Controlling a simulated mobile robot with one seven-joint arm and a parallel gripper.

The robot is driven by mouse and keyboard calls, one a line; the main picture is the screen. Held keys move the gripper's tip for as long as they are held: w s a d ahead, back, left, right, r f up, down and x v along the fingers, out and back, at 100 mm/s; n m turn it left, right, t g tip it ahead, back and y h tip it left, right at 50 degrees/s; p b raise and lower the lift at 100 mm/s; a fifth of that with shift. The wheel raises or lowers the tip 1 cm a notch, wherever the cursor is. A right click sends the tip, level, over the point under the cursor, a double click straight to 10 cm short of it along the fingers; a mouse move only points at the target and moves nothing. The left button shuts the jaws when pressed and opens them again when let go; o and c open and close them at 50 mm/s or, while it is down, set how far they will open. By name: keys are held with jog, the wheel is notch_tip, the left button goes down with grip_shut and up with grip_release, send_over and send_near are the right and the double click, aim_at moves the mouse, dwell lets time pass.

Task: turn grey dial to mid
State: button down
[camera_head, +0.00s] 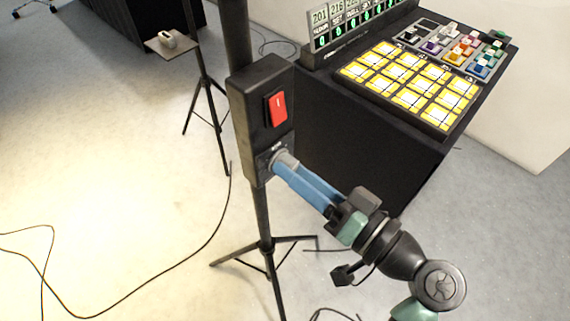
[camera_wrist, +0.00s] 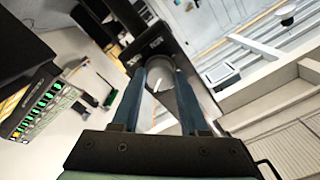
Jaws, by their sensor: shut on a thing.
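The grey dial (camera_head: 284,160) sits low on the front of a black control box (camera_head: 248,115), which is mounted on a black stand. In the wrist view the dial (camera_wrist: 160,76) is a round grey knob between the fingertips, with a light line on its face. My gripper (camera_head: 293,168) has its two blue fingers closed around the dial's sides; it also shows in the wrist view (camera_wrist: 160,85). The dial's scale marks are too small to read and partly hidden by the fingers, so its exact setting cannot be told.
A red rocker switch (camera_head: 277,108) is on the box above the dial. A black console (camera_head: 375,130) with lit yellow pads stands close to the right. A tripod with a small shelf (camera_head: 172,44) stands behind left. Cables (camera_head: 150,290) lie on the floor.

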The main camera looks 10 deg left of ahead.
jog(key=n+b, duration=0.4)
jog(key=b, duration=0.2)
dwell(0.4)
jog(key=shift+f, duration=0.1)
dwell(0.3)
